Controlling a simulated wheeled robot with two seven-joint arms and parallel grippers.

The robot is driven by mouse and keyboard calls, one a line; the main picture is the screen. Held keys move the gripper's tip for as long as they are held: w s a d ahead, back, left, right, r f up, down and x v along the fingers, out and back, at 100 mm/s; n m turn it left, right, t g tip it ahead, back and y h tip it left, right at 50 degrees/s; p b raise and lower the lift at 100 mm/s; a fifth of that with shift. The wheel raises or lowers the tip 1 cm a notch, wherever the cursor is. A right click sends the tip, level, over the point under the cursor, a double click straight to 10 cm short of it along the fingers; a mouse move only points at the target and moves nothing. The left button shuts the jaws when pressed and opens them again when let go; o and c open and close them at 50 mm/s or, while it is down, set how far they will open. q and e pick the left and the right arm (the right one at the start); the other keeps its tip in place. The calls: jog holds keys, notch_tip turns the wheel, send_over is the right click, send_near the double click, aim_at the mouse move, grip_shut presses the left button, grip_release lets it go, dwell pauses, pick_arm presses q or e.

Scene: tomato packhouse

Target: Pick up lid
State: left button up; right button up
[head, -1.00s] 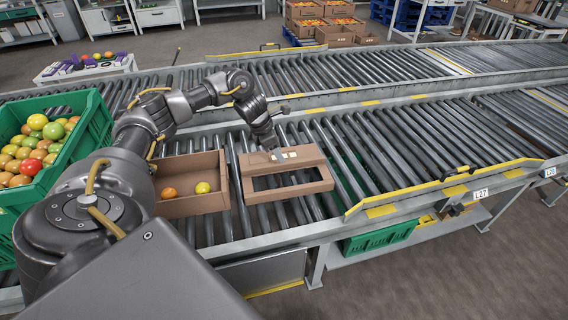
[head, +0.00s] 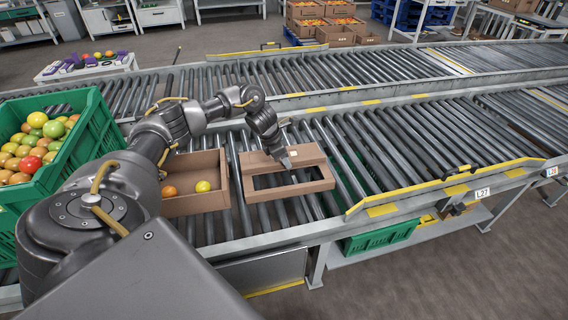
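The lid (head: 318,186) is a brown cardboard piece with a large rectangular opening. It lies on the rollers of the near conveyor in the head view, just right of an open cardboard box (head: 190,206). My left gripper (head: 287,163) points down over the middle of the lid, at the far edge of its opening. It hides part of the lid's far strip. Whether its fingers touch the lid or are apart is too small to tell. My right gripper is not in view.
The cardboard box holds an orange and a yellow tomato. A green crate (head: 98,150) full of tomatoes stands at the left. A yellow-edged guide rail (head: 440,182) runs right of the lid. The rollers further right are clear.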

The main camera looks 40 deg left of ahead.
pick_arm(q)
grip_shut()
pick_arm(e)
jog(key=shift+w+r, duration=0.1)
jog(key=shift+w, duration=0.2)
pick_arm(q)
jog(key=shift+r, duration=0.15)
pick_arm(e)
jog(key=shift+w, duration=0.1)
